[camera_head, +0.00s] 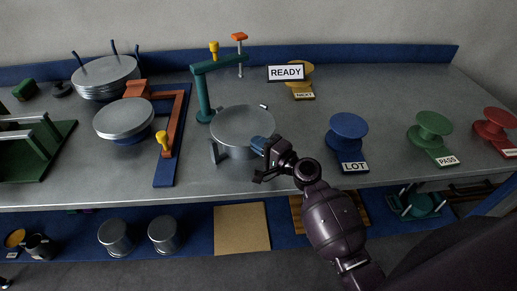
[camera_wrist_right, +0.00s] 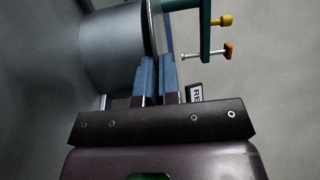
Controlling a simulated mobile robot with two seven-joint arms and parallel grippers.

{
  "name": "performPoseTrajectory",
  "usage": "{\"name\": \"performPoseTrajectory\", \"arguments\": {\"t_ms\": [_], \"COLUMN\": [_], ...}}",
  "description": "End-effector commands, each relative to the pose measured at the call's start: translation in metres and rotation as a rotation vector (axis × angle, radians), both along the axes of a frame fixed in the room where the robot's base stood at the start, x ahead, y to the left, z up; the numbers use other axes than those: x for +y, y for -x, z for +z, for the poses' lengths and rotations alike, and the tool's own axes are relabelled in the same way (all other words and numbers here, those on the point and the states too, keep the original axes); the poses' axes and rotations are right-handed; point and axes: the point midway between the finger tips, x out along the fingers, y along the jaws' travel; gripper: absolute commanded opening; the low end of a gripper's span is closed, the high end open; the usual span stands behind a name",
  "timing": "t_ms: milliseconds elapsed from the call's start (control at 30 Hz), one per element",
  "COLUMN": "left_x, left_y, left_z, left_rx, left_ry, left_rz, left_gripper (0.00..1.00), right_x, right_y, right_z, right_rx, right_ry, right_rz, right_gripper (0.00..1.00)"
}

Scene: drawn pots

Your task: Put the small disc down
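No small disc shows clearly in my right gripper (camera_head: 262,146). Its blue fingers are close together at the front right side of the round grey pot (camera_head: 240,128). In the right wrist view, the two fingers (camera_wrist_right: 157,78) stand nearly parallel with a narrow gap, and I cannot tell whether something thin is between them. The grey pot (camera_wrist_right: 108,48) is beside the fingertips there, with a dark rim edge near them; contact is unclear. A small dark disc (camera_head: 61,90) lies at the far left of the bench. My left gripper is not in view.
A green post with an arm (camera_head: 203,95) stands behind the pot. Plate stacks (camera_head: 106,75) and an orange frame (camera_head: 178,120) are at left. Blue LOT (camera_head: 348,125), green PASS (camera_head: 434,125) and red (camera_head: 495,122) stands are at right.

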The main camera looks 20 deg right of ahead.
Motion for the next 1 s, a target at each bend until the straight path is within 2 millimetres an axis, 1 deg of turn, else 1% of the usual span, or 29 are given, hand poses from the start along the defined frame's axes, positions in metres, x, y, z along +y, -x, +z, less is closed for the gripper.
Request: {"name": "performPoseTrajectory", "arguments": {"t_ms": [33, 100, 367, 533, 600, 667, 700, 1000], "left_x": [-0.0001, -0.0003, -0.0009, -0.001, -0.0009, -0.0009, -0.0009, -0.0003], "left_y": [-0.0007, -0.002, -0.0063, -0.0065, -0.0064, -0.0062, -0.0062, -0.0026], "left_z": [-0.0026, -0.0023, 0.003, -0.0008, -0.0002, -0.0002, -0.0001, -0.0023], "left_rx": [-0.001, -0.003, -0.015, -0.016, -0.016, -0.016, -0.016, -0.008], "left_ry": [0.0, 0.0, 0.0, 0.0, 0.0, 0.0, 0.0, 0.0], "left_rz": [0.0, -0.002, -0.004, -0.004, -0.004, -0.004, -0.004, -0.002], "left_gripper": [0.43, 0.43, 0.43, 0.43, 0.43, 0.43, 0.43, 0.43], "right_x": [0.0001, 0.0002, 0.0002, 0.0002, 0.0003, 0.0002, 0.0002, 0.0003], "right_y": [-0.0002, -0.0002, -0.0003, -0.0003, -0.0001, 0.0, 0.0, -0.0001], "right_z": [-0.006, -0.0094, -0.0091, -0.0127, -0.0123, -0.0121, -0.0121, -0.0113], "right_rx": [0.0, -0.001, -0.003, -0.003, -0.001, -0.001, -0.001, -0.001], "right_ry": [-0.002, -0.002, -0.001, 0.0, 0.0, 0.0, 0.0, 0.0], "right_rz": [-0.001, -0.001, 0.0, 0.0, 0.0, 0.0, 0.0, 0.0], "right_gripper": [0.0, 0.0, 0.0, 0.0, 0.13, 0.22, 0.28, 0.29]}}
